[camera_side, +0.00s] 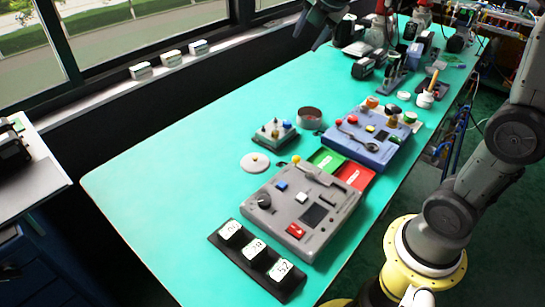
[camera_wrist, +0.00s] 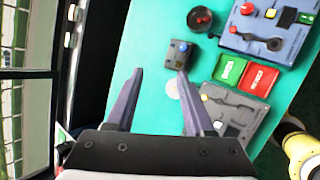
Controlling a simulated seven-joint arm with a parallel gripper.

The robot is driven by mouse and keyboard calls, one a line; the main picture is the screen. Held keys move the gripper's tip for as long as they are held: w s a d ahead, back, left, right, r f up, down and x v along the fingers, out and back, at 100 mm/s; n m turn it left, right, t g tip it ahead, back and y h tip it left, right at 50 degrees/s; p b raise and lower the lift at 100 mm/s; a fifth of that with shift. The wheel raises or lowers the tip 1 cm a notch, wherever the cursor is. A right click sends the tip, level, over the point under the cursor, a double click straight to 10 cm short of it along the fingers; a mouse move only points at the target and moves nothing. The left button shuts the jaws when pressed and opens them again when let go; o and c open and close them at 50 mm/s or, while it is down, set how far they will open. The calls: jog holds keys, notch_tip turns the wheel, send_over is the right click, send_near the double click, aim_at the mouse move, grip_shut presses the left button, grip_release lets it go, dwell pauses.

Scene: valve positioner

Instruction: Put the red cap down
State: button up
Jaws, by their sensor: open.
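My gripper (camera_wrist: 160,74) is open and empty in the wrist view, its two fingers spread above the green bench. Dark finger-like shapes at the top of the side view may be it. I see no loose red cap for certain. A small red round part (camera_side: 351,119) sits on the blue-grey device (camera_side: 372,150); a red round part (camera_wrist: 247,8) also shows there in the wrist view. A red tray (camera_side: 354,174) lies beside a green tray (camera_side: 325,158); the wrist view also shows the red tray (camera_wrist: 260,80) and the green tray (camera_wrist: 229,69).
A grey panel device (camera_side: 280,220) stands in front of the trays. A small block with a blue knob (camera_side: 275,132), a round dark pot (camera_side: 309,117) and a white disc (camera_side: 255,162) stand nearby. The bench's left part (camera_side: 150,190) is clear; its far end is crowded.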

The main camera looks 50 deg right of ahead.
jog(key=s+a+m+y, duration=0.1)
jog(key=s+a+m, duration=0.3)
jog(key=s, duration=0.4)
jog(key=s+a+m+y, duration=0.1)
jog(key=s+a+m, duration=0.25)
jog(key=s, duration=0.45)
jog(key=s+a+f+m+g+y, duration=0.1)
jog(key=s+a+f+m, duration=0.2)
jog(key=s+f+m, duration=0.6)
jog(key=m, duration=0.3)
jog(key=shift+s+a, duration=0.15)
jog(key=shift+a, duration=0.2)
